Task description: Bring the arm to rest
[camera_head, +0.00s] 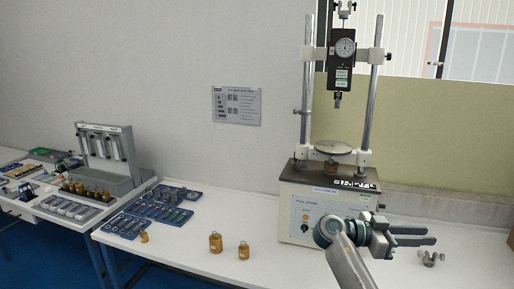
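My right gripper (432,236) is at the lower right, in front of the test stand's base, with its fingers pointing right. A narrow gap shows between the two fingers, and nothing is seen between them. My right arm (350,265) comes up from the bottom edge and hides the lower right of the stand's base. My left gripper is not in the picture. The test stand (305,207) has two upright posts, a dial gauge (344,47) high between them and a round plate (334,147) below.
Two brass weights (215,242) (243,250) stand on the white table (190,254) left of the stand. A smaller one (144,236) stands near blue trays (160,212). The table's front middle is clear.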

